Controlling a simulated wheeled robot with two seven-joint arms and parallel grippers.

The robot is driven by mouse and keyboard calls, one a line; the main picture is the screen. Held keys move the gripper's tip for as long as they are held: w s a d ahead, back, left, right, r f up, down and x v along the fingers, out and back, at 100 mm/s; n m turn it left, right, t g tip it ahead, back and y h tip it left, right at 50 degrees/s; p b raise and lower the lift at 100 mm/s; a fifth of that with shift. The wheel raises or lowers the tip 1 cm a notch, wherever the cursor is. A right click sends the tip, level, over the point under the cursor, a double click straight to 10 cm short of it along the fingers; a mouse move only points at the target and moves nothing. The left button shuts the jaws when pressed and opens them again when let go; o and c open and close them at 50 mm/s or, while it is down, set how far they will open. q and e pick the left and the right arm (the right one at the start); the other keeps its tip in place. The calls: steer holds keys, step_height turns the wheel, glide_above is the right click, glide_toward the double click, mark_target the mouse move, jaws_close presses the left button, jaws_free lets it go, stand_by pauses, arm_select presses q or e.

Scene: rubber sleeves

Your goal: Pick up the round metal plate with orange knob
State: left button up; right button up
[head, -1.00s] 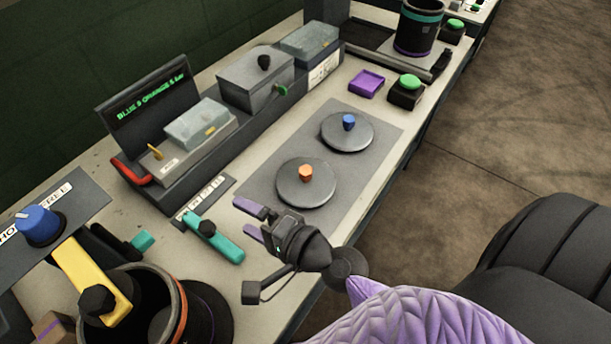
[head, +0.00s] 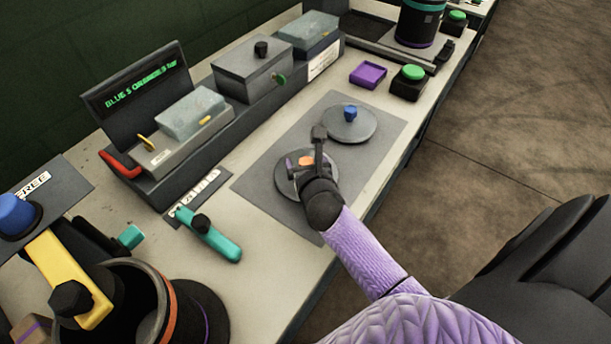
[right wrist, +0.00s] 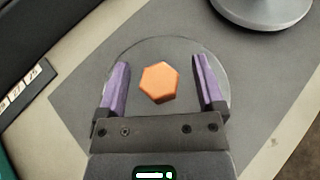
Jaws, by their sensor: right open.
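The round metal plate (head: 286,186) with the orange knob (head: 306,160) lies on a grey mat on the bench. In the right wrist view the orange knob (right wrist: 160,82) sits between the two purple fingers, with gaps on both sides, and the plate (right wrist: 150,50) shows around it. My right gripper (head: 303,163) is open over the plate and hides part of it in the head view. The right gripper (right wrist: 160,85) holds nothing. My left gripper is not in view.
A second metal plate (head: 350,125) with a blue knob lies just behind on the mat (head: 262,190). A teal-handled tool (head: 210,235) lies to the left. A purple tray (head: 368,74) and a green button box (head: 410,83) stand farther back.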

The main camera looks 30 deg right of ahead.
jaws_close()
stand_by(0.3)
stand_by(1.1)
